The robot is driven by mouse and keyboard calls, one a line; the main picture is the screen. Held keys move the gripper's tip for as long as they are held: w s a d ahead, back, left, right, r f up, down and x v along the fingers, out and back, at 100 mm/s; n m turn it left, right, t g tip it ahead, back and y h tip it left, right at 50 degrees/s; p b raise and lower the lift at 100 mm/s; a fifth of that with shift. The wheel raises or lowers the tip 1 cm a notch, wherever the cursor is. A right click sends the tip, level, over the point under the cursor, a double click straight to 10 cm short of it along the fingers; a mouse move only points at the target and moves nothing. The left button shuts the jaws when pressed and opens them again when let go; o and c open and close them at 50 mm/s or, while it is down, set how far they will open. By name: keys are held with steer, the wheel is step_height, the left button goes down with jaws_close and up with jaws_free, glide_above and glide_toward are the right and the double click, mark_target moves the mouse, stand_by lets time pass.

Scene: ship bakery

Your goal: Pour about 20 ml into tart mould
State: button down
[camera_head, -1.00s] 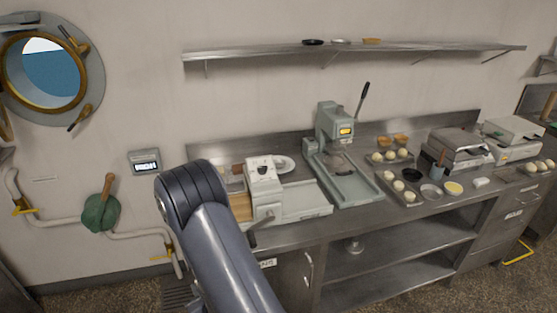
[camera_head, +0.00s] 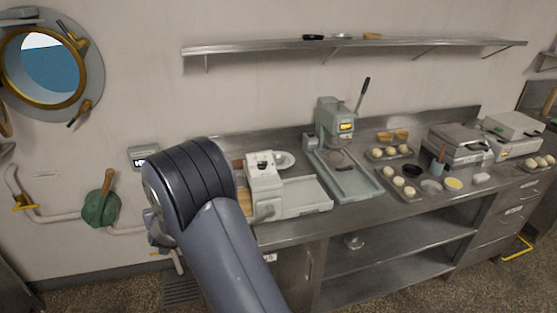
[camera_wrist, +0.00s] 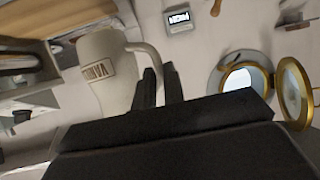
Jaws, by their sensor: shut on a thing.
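In the wrist view a pale jug (camera_wrist: 104,75) with a dark-lettered label fills the upper left, its handle curving to the right. My gripper (camera_wrist: 160,88) has its two dark fingers at that handle and is shut on it. The jug's contents cannot be seen. In the head view my gripper and the jug are hidden by my arm. Small round dishes stand on the counter: a black one (camera_head: 411,171), a grey one (camera_head: 431,186) and a yellow-filled one (camera_head: 453,185). I cannot tell which, if any, is the tart mould.
The steel counter (camera_head: 300,228) carries a white machine (camera_head: 264,185), a green lever press (camera_head: 335,125), trays of pale dough balls (camera_head: 400,188) and a hinged-lid appliance (camera_head: 456,145). A wall shelf (camera_head: 240,52) runs above. A porthole (camera_head: 88,65) is at left.

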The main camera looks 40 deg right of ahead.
steer(key=w+r+m+h, duration=0.1)
steer(key=w+r, duration=0.3)
steer(key=w, duration=0.2)
steer(key=shift+w+d, duration=0.2)
steer(key=shift+r, duration=0.1)
